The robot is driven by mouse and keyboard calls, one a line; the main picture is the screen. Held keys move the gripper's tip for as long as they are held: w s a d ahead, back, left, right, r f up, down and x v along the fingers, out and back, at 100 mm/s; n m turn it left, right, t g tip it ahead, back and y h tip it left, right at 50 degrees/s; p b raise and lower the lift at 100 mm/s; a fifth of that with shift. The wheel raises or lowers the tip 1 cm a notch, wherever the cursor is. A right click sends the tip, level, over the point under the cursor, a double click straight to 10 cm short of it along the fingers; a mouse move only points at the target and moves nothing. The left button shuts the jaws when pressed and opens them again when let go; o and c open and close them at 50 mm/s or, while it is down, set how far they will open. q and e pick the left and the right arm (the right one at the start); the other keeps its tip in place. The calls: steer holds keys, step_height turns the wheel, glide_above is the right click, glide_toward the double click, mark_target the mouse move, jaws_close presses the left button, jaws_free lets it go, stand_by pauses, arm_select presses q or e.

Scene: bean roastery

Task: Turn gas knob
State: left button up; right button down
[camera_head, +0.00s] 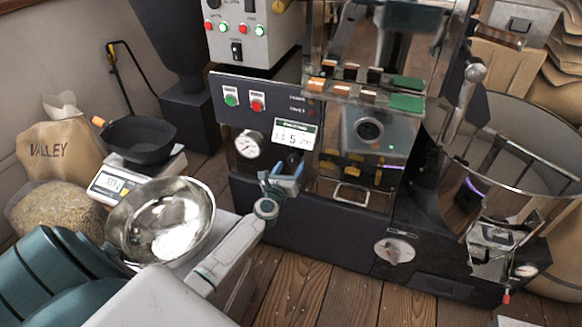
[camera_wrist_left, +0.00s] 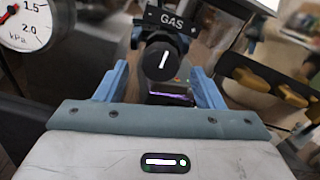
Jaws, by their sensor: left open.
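The gas knob (camera_wrist_left: 155,64) is a round black knob with a white line, close to upright and leaning slightly right at the top. It sits below a black GAS label (camera_wrist_left: 173,21) in the left wrist view. My left gripper (camera_head: 283,177) is open in front of the roaster panel, below the display. Its two blue fingers stand to either side of the knob in the wrist view, with a gap showing; I cannot tell whether they reach it in depth. In the head view the knob is hard to make out behind the fingers. My right gripper is not in view.
A pressure gauge (camera_head: 249,145) is left of the gripper on the roaster panel (camera_head: 226,114). A silver dial (camera_head: 395,251) is low on the front. A steel bowl (camera_head: 160,220) and a scale with a black pan (camera_head: 138,139) stand at the left.

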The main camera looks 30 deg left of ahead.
arm_select(q)
steer(key=shift+w+a, duration=0.15)
steer(key=shift+w, duration=0.55)
steer(key=c, duration=1)
steer(key=shift+o, duration=0.2)
